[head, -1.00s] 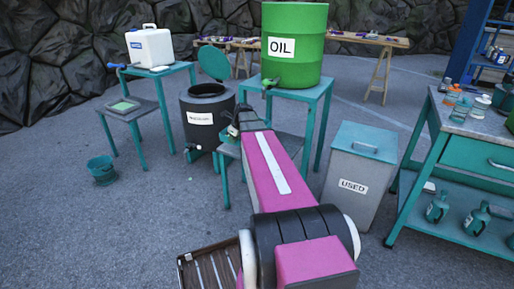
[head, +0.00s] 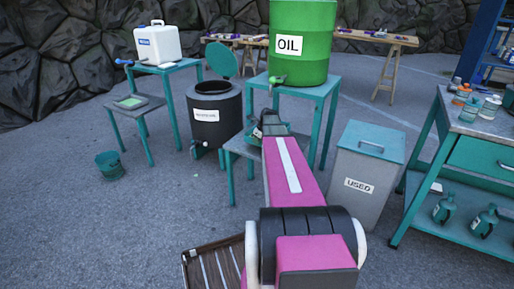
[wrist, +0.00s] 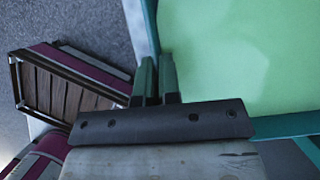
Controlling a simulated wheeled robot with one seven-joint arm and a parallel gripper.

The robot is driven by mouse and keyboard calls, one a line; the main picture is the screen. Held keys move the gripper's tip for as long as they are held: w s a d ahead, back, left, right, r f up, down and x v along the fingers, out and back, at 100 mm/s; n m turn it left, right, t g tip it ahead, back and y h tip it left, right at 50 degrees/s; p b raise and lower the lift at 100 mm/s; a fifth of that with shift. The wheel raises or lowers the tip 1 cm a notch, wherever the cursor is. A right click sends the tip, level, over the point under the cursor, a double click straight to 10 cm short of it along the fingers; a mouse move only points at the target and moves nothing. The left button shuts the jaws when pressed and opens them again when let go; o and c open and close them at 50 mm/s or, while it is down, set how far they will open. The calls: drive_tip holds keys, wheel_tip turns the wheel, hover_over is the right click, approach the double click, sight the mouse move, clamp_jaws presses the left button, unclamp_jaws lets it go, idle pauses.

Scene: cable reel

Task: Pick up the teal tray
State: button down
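No teal tray shows clearly in the head view. My gripper (head: 271,121) is at the far end of my pink arm, just above or at a low teal table (head: 238,147), whose top is mostly hidden by the arm. In the wrist view, my two gripper fingers (wrist: 157,78) stand close together. A large pale green surface (wrist: 240,55) with a teal edge lies right beside them. I cannot tell whether this is the tray or a tabletop, or whether the fingers touch it.
A green oil drum (head: 300,45) stands on a teal table behind the gripper. A black drum (head: 214,112) with a raised teal lid is left, a grey bin (head: 364,172) right.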

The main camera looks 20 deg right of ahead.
drive_tip(key=shift+f, duration=1.95)
drive_tip(key=c, duration=1.3)
unclamp_jaws()
drive_tip(key=shift+f, duration=0.1)
